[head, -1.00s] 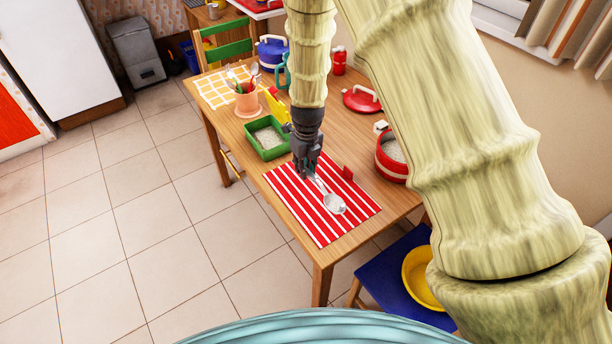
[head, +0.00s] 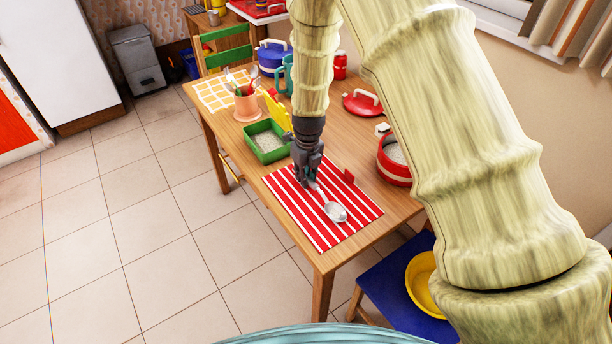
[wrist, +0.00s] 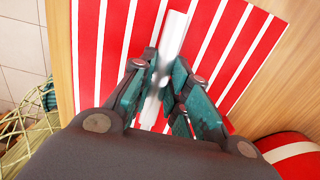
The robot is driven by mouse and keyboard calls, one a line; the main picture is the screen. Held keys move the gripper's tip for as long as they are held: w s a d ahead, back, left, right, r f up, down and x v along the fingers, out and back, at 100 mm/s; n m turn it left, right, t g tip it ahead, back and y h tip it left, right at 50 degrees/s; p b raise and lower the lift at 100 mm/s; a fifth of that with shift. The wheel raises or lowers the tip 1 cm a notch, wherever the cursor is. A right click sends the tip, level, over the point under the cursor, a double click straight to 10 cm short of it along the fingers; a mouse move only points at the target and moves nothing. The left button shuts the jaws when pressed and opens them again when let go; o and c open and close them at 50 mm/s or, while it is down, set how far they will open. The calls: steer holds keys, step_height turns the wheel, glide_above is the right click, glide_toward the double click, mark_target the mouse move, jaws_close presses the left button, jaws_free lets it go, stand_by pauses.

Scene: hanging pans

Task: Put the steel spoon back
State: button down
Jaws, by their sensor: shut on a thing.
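The steel spoon (head: 335,212) is over the red-and-white striped mat (head: 290,215), its bowl toward the mat's lower right. In the wrist view its pale handle (wrist: 172,38) runs between my fingers and out past their tips. My gripper (head: 308,184) is shut on the handle, low over the mat; it also shows in the wrist view (wrist: 160,78). The fingers hide part of the handle. I cannot tell whether the spoon touches the mat. A terracotta pot (head: 247,105) holding several utensils stands farther back on the wooden table (head: 338,143).
A green tray (head: 266,155) with pale contents and a yellow item (head: 278,110) stand between mat and pot. A red pot (head: 393,172) is right of the mat, with a red lid (head: 362,103) behind. A blue chair (head: 390,290) holds a yellow bowl (head: 420,280).

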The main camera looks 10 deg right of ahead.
steer(key=c, duration=1.4)
jaws_free()
steer(key=shift+f, duration=0.1)
steer(key=shift+o, duration=0.2)
step_height(320, 180, up, 12)
steer(key=b, duration=0.2)
steer(key=shift+s, duration=0.35)
steer(key=shift+d, duration=0.1)
